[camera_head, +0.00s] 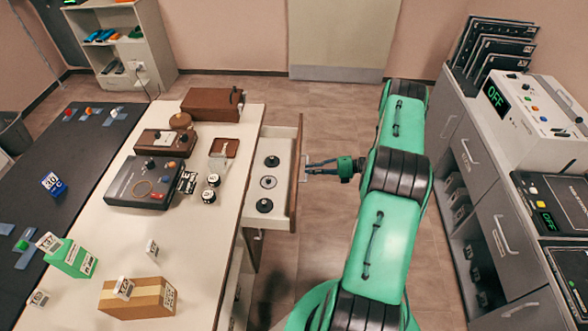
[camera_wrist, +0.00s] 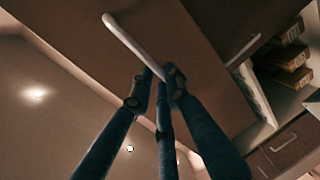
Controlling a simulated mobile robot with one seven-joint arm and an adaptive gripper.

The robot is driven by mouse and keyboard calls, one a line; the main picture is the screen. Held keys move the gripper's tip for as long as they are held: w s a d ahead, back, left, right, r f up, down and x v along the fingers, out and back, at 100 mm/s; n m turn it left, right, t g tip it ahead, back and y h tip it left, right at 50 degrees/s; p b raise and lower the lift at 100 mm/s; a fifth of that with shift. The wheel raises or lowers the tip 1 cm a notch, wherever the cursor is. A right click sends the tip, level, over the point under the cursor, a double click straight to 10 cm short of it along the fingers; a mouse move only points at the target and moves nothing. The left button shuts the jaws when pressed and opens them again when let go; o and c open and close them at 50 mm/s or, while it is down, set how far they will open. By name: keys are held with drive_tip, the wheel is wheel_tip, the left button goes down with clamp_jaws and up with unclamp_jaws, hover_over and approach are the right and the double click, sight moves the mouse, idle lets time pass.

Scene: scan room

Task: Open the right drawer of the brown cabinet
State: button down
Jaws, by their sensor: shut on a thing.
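The brown drawer (camera_head: 297,185) is pulled out to the right from under a white worktop in the head view. Its inside shows three small round parts (camera_head: 268,182). My gripper (camera_head: 309,166) is at the outer face of the drawer front, shut on its handle. In the wrist view the pale bar handle (camera_wrist: 130,42) runs down to my fingertips (camera_wrist: 160,76), across a brown front panel (camera_wrist: 190,45). The lower body of the cabinet is mostly hidden under the worktop (camera_head: 225,235) in the head view.
The worktop carries a brown box (camera_head: 212,103), a dark device (camera_head: 143,183) and a cardboard box (camera_head: 135,300). A grey counter (camera_head: 495,215) with instruments stands to the right of my arm. Floor (camera_head: 335,125) is clear beyond the drawer. A second handle (camera_wrist: 243,48) shows in the wrist view.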

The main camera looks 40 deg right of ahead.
drive_tip(key=f+v, duration=0.2)
drive_tip(key=v, duration=0.7)
drive_tip(key=f+b+v, duration=0.1)
drive_tip(key=v, duration=0.8)
drive_tip(key=shift+s+d+f, duration=0.25)
drive_tip(key=shift+s+f, duration=0.05)
drive_tip(key=shift+f, duration=0.15)
drive_tip(key=c, duration=1.7)
unclamp_jaws()
drive_tip(key=shift+o, duration=0.2)
drive_tip(key=v, duration=1.2)
